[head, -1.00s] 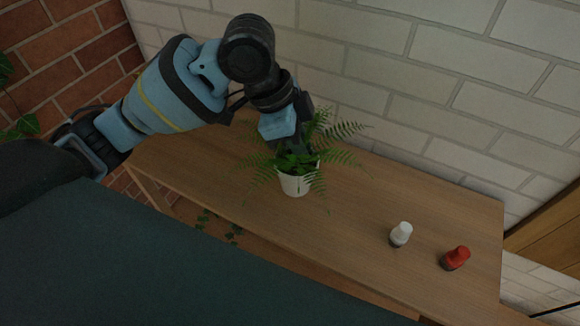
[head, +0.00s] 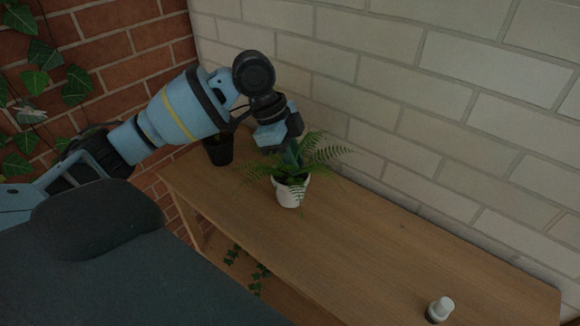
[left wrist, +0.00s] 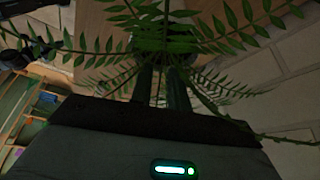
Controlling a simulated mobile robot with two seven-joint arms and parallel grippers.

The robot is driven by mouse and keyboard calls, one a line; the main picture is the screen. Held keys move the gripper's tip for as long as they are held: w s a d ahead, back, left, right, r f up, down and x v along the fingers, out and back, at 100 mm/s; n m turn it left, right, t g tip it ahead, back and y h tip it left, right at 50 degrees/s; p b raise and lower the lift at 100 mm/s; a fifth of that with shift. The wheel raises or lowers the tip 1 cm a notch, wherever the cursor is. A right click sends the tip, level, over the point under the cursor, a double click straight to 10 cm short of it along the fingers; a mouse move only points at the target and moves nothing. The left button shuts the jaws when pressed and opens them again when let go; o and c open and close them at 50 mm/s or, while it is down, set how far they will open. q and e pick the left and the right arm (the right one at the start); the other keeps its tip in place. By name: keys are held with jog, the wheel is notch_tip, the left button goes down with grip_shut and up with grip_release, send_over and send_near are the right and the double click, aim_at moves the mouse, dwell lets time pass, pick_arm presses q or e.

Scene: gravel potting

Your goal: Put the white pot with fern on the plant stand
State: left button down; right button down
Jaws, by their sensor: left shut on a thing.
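The white pot with fern (head: 290,192) is upright at the wooden table's back half, its green fronds spreading over the rim. I cannot tell whether its base touches the tabletop. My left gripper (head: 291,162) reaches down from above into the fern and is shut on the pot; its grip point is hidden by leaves. In the left wrist view the gripper's dark fingers (left wrist: 163,88) point into the fern (left wrist: 240,40), whose fronds cover much of the picture. I cannot make out a separate plant stand. My right gripper is out of view.
The wooden table (head: 350,240) runs along a pale brick wall (head: 400,110). A dark pot (head: 219,150) stands at its far left end, close to my left arm. A white-capped bottle (head: 441,308) stands near the front right. The tabletop between fern and bottle is clear.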

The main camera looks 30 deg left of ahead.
pick_arm(q)
jog(key=shift+r, duration=0.1)
jog(key=shift+w+a, duration=0.15)
jog(key=shift+a, duration=0.2)
jog(key=f, duration=0.3)
jog(key=shift+a, duration=0.3)
jog(key=shift+f, duration=0.4)
jog(key=c, duration=1.3)
grip_release()
jog(key=shift+c, duration=0.2)
jog(key=v, duration=1.2)
jog(key=shift+p, duration=0.3)
